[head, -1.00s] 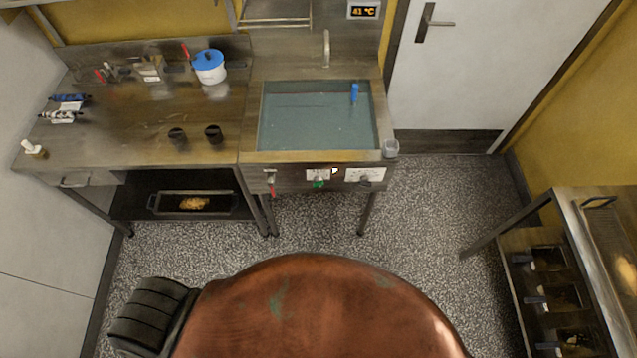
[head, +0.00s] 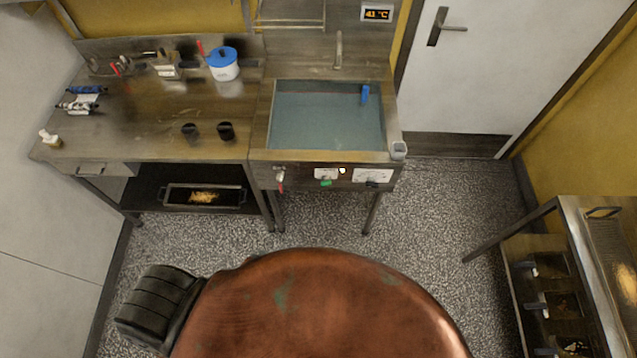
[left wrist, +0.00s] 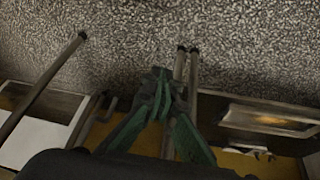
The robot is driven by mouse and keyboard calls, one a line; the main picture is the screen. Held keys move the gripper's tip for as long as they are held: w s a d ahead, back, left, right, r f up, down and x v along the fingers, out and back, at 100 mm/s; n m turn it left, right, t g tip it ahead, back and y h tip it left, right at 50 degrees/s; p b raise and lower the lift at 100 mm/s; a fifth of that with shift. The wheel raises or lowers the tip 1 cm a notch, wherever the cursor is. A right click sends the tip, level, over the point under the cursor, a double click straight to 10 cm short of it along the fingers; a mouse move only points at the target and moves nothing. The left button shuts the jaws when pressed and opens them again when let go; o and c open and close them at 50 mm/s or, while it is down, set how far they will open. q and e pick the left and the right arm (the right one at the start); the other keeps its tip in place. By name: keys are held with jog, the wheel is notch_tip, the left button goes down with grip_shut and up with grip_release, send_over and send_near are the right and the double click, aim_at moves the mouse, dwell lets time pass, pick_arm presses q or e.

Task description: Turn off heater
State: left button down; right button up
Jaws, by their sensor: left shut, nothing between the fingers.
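The water bath (head: 262,130) stands against the back wall, filled with bluish water. Its front panel (head: 300,176) carries a green switch (head: 326,183), a small glowing light (head: 342,170), a dark knob (head: 372,184) on a white plate and a tap with a red handle (head: 281,186). A wall display (head: 377,13) reads 41 °C. My left gripper (left wrist: 162,78) has green fingers, shut and empty, in the left wrist view, with floor and table legs beyond; the panel controls are not clear there. Neither gripper shows in the head view.
A steel table (head: 130,140) left of the bath holds two dark cups, a blue-lidded pot (head: 223,66) and tools. A tray (head: 170,195) lies on its lower shelf. A rack (head: 580,225) stands at right. Speckled floor (head: 420,220) before the bath is clear.

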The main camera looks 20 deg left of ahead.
pick_arm(q)
jog(key=w+d+r+n+t+p, duration=0.1)
jog(key=w+r, duration=0.5)
jog(key=r, duration=0.6)
jog(key=w+d+r+n+t+h+p, duration=0.1)
jog(key=w+d+r, duration=0.3)
jog(key=r, duration=0.8)
jog(key=w+d+r+n+t+p, duration=0.1)
jog(key=w+d+r+n+t, duration=0.1)
jog(key=w+r, duration=0.6)
notch_tip(320, 180, up, 5)
jog(key=shift+w+d+r+n+t, duration=0.1)
jog(key=shift+w+d+n+t, duration=0.15)
jog(key=shift+d+t, duration=0.45)
send_near(322, 178)
jog(key=w+a, duration=0.1)
jog(key=w, duration=0.2)
jog(key=f, duration=0.1)
jog(key=d+f, duration=0.1)
jog(key=shift+w+f+b, duration=0.2)
jog(key=shift+f+b, duration=0.2)
jog(key=shift+w+d+f, duration=0.15)
jog(key=shift+d+f, duration=0.3)
jog(key=shift+f, duration=0.2)
jog(key=shift+a+f+h, duration=0.1)
jog(key=shift+a+h, duration=0.05)
jog(key=shift+h, duration=0.25)
